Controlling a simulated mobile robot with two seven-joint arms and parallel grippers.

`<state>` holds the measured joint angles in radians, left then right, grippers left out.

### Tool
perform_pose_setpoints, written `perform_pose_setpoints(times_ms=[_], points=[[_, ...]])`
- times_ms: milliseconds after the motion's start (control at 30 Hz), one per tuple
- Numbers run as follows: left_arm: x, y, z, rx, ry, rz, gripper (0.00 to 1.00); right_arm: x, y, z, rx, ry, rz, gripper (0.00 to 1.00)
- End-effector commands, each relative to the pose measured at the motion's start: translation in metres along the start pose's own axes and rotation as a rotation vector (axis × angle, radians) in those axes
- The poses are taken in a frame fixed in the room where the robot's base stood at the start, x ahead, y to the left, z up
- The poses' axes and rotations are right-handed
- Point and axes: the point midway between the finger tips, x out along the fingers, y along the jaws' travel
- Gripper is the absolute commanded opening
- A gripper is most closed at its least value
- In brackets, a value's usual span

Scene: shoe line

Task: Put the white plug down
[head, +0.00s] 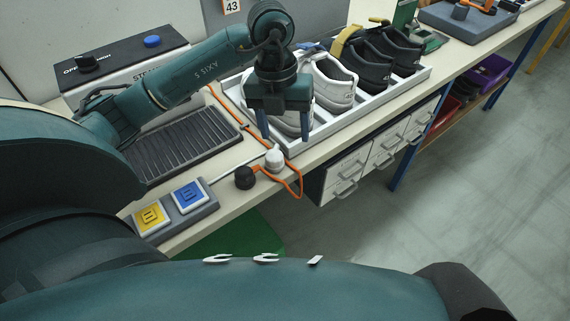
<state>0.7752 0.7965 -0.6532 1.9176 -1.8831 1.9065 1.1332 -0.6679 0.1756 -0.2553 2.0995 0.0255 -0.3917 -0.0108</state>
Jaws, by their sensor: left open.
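The white plug (275,159) stands on the bench near its front edge. A white cord end shows just above it. My left gripper (284,136) is open and points down over the bench, with its fingers a little above and behind the white plug in the picture. Nothing shows between the fingers except part of a pale shoe and the tray behind. A black plug (244,177) stands just left of the white plug. My right gripper does not show.
A white tray (345,117) with white and black shoes (368,69) lies behind. An orange cable (298,186) loops over the bench edge. Blue (189,195) and yellow (151,217) buttons, a ribbed black mat (182,146) and a labelled box (125,62) stand left. Drawers (345,173) are below.

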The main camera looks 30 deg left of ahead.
Motion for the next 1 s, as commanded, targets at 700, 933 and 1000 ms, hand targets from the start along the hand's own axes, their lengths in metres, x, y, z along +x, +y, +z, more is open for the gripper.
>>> perform_pose_setpoints(times_ms=[700,933,1000], points=[[0.033,-0.131,-0.065,-1.165,0.398,-1.886,0.62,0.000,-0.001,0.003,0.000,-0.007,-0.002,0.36],[0.170,-0.053,-0.096,-2.012,0.280,-1.473,0.62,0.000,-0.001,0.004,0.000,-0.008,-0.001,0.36],[0.191,-0.043,-0.112,-2.118,0.280,-1.364,0.62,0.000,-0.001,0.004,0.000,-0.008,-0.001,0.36]])
